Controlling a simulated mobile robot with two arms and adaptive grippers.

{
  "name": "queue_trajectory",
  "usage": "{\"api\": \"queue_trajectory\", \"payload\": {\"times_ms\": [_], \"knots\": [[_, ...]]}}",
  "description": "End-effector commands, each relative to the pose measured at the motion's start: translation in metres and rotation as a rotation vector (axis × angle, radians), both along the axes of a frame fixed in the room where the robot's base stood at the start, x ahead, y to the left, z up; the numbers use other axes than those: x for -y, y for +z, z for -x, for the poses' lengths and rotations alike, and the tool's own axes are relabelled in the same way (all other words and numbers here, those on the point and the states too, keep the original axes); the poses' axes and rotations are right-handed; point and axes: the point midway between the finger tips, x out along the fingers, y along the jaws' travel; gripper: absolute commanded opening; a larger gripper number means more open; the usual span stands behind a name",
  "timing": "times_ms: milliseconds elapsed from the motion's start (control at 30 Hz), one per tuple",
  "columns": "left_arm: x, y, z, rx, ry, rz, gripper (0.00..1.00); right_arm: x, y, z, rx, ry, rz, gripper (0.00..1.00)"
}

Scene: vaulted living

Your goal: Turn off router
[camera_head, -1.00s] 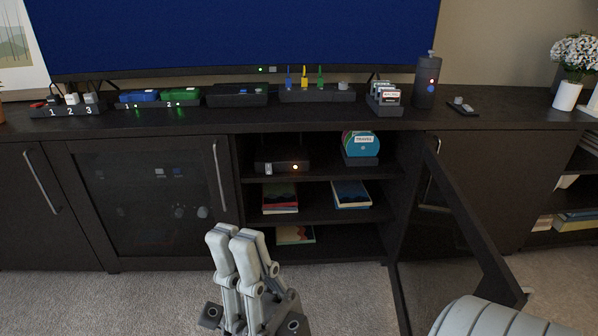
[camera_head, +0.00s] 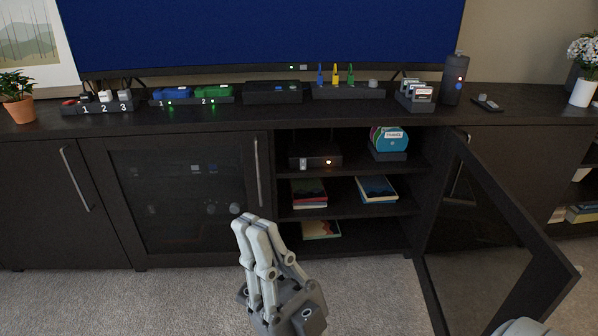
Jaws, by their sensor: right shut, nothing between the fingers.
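A dark box that looks like the router (camera_head: 316,153) sits on the top shelf of the open cabinet bay. Its front has a small white switch (camera_head: 303,163) on the left and a lit orange light (camera_head: 328,162) on the right. Thin dark antennas seem to rise behind it. My right gripper (camera_head: 252,222) is shut and empty. In the picture it is below and left of the router, apart from it, in front of the lower part of the closed glass door. My left gripper is not in view.
The cabinet's right glass door (camera_head: 490,225) stands open, right of the bay. Books (camera_head: 309,194) lie on the lower shelves, and a disc holder (camera_head: 390,145) stands right of the router. The top carries power strips (camera_head: 98,104), several small devices and a dark canister (camera_head: 453,82).

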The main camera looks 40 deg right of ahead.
Motion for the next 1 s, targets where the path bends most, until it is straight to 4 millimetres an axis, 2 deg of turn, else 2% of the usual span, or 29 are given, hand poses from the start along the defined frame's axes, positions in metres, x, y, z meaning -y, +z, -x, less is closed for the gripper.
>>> {"api": "queue_trajectory", "payload": {"times_ms": [33,67,167,200,267,300,367,400,500,600,633,700,800,1000], "knots": [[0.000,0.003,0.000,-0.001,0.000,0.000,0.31,-0.004,-0.011,-0.033,-0.056,-0.089,0.079,0.00],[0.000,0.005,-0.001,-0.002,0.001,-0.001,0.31,-0.004,-0.021,-0.055,-0.096,-0.156,0.136,0.00],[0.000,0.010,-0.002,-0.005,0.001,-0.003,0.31,0.011,-0.063,-0.146,-0.266,-0.437,0.354,0.00],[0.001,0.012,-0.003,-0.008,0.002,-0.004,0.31,0.026,-0.082,-0.184,-0.344,-0.563,0.447,0.00],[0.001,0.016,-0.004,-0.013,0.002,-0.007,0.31,0.059,-0.112,-0.237,-0.467,-0.750,0.580,0.00],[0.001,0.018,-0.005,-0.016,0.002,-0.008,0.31,0.086,-0.132,-0.268,-0.555,-0.866,0.664,0.00],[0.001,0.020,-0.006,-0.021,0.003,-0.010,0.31,0.129,-0.161,-0.306,-0.690,-1.026,0.783,0.00],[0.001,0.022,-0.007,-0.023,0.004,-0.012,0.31,0.159,-0.179,-0.325,-0.780,-1.117,0.855,0.00],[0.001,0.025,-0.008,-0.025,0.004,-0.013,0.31,0.224,-0.218,-0.353,-0.993,-1.288,1.013,0.00],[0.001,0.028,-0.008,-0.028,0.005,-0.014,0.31,0.271,-0.249,-0.363,-1.168,-1.385,1.135,0.00],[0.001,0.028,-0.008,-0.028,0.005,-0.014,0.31,0.281,-0.255,-0.364,-1.209,-1.403,1.162,0.00],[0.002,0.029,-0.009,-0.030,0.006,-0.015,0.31,0.298,-0.267,-0.365,-1.282,-1.430,1.213,0.00],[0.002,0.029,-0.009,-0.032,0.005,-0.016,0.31,0.310,-0.277,-0.364,-1.339,-1.446,1.251,0.00],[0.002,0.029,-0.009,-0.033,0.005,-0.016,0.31,0.313,-0.280,-0.363,-1.350,-1.450,1.262,0.00]]}}
